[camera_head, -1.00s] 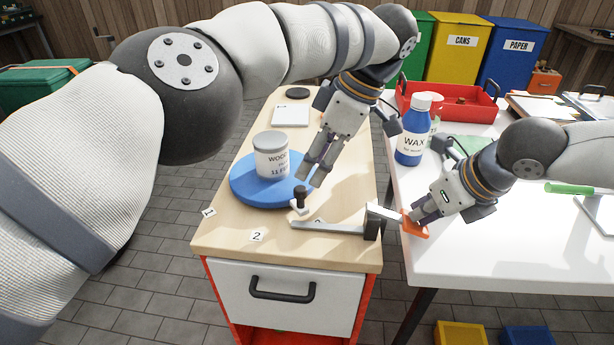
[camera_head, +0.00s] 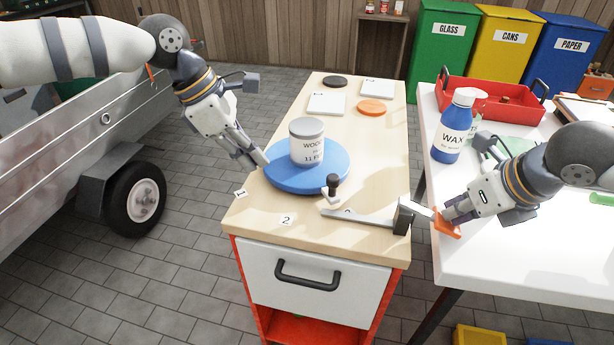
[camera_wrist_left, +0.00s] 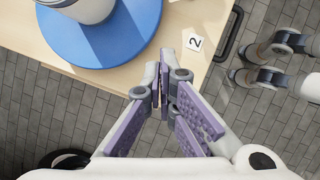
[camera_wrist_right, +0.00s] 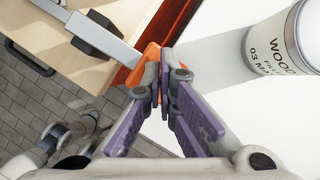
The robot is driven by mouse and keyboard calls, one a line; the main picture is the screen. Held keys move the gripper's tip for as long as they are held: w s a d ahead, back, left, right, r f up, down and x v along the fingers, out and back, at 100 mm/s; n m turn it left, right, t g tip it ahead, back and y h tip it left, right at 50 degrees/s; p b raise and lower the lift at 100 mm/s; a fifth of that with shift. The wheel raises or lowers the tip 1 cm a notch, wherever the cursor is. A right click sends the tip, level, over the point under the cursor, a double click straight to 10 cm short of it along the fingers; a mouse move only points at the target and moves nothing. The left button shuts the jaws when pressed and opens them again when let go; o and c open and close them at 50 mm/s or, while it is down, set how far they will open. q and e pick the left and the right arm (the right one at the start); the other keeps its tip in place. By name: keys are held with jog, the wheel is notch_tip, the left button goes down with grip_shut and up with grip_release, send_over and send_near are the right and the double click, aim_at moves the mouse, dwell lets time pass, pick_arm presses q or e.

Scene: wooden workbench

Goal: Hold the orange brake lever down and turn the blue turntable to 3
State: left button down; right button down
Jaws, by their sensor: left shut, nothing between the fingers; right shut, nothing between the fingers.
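The blue turntable (camera_head: 270,177) lies on the wooden bench top with a can (camera_head: 307,148) on it. A black-topped knob (camera_head: 333,182) stands at its front right edge, near tag 3, which the grey lever bar (camera_head: 365,218) partly hides. Tags 1 (camera_head: 240,193) and 2 (camera_head: 286,220) are plain. The orange brake lever end (camera_head: 447,228) juts out at the right; it also shows in the right wrist view (camera_wrist_right: 150,55). My right gripper (camera_head: 445,215) is shut with its tips at the orange end. My left gripper (camera_head: 262,164) is shut and empty at the turntable's left edge; contact is unclear.
A wax bottle (camera_head: 453,130) and a red tray (camera_head: 487,98) stand on the white table at right. White plates and an orange disc (camera_head: 371,108) lie behind the turntable. A grey trailer (camera_head: 90,150) stands left of the bench, with clear floor between.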

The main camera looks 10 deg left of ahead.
pick_arm(q)
jog(key=s+r+n+t+h, duration=0.2)
jog(key=s+r+h, duration=0.1)
jog(key=s, duration=0.1)
jog(key=x, duration=1)
jog(key=shift+d+f, duration=0.1)
jog(key=shift+w+d, duration=0.35)
jog(key=shift+d, duration=0.2)
jog(key=shift+w+d, duration=0.35)
jog(key=shift+d, duration=0.25)
jog(key=shift+w+d, duration=0.3)
jog(key=shift+d, duration=0.2)
